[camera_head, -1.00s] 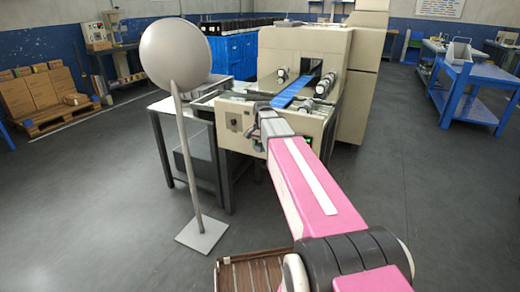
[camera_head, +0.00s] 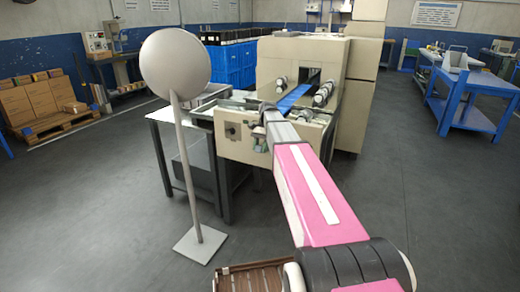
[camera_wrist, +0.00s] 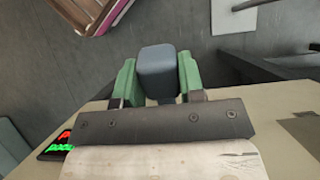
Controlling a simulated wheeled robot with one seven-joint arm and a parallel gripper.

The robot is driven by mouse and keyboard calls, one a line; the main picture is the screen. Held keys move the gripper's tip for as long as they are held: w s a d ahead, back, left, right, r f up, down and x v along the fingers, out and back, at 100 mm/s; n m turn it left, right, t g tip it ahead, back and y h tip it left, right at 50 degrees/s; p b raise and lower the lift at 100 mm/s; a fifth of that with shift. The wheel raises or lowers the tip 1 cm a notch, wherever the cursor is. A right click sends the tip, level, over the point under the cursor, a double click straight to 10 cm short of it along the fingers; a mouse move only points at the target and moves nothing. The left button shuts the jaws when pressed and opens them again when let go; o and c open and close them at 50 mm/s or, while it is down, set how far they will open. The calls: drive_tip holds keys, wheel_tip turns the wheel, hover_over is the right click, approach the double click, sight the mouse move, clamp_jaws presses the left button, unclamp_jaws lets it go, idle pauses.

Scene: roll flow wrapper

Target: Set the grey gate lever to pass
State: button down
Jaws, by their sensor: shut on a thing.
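The grey gate lever (camera_wrist: 157,72) shows in the wrist view as a rounded grey block between two green fingers. My gripper (camera_wrist: 158,80) is shut on it, one finger on each side. In the head view my gripper is at the front panel (camera_head: 232,144) of the beige wrapper machine (camera_head: 300,58), and my own arm largely hides it and the lever. A dark label (camera_wrist: 58,147) with red and green lettering lies at the lower left of the wrist view. I cannot tell clearly which position the lever is in.
A grey disc on a stand (camera_head: 175,64) stands on the floor left of my arm. A brown slatted thing (camera_head: 252,278) is low at the front. A blue belt (camera_head: 292,97) runs into the machine. The floor to the right is open up to a blue table (camera_head: 468,105).

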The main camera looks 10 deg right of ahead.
drive_tip(key=c, duration=0.7)
unclamp_jaws()
drive_tip(key=shift+r, duration=0.1)
